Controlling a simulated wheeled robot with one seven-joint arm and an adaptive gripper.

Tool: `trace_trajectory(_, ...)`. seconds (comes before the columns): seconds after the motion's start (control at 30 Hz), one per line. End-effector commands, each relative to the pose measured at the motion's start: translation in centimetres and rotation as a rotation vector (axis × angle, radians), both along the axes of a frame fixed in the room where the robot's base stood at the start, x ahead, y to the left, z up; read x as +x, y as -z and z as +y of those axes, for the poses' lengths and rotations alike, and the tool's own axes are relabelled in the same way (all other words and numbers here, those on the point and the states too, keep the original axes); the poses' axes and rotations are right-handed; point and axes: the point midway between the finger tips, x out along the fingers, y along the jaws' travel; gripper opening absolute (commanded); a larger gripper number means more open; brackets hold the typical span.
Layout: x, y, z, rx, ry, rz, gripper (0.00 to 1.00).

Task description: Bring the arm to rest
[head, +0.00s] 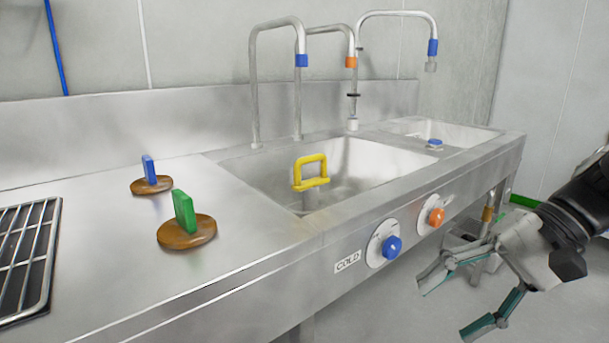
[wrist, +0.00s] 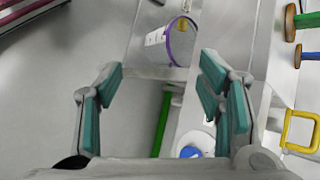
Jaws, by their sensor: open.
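My gripper (head: 457,303) is at the lower right of the head view, in front of the sink unit and right of the blue knob (head: 392,247). Its two fingers, with teal pads, are spread apart with nothing between them. In the wrist view the open fingers (wrist: 160,88) frame empty space above the floor, with the blue knob (wrist: 190,152) below and between them. My arm comes in from the right edge of the head view.
The steel sink unit (head: 255,280) fills the middle. An orange knob (head: 437,216), a yellow handle (head: 311,172) and two brown-based tools, blue (head: 150,170) and green (head: 184,212), are on it. A purple-rimmed container (wrist: 168,44) shows ahead. Floor (head: 400,325) in front is clear.

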Motion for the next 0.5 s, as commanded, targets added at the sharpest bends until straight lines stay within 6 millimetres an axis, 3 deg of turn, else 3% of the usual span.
trace_trajectory(0.03,-1.8,-0.2,1.4,-0.066,-0.054,0.003,0.61)
trace_trajectory(0.2,-7.6,0.1,3.7,-0.282,-0.191,0.006,0.61)
trace_trajectory(0.4,-13.1,0.9,3.7,-0.516,-0.308,-0.048,0.61)
trace_trajectory(0.5,-14.9,1.4,3.1,-0.601,-0.344,-0.081,0.61)
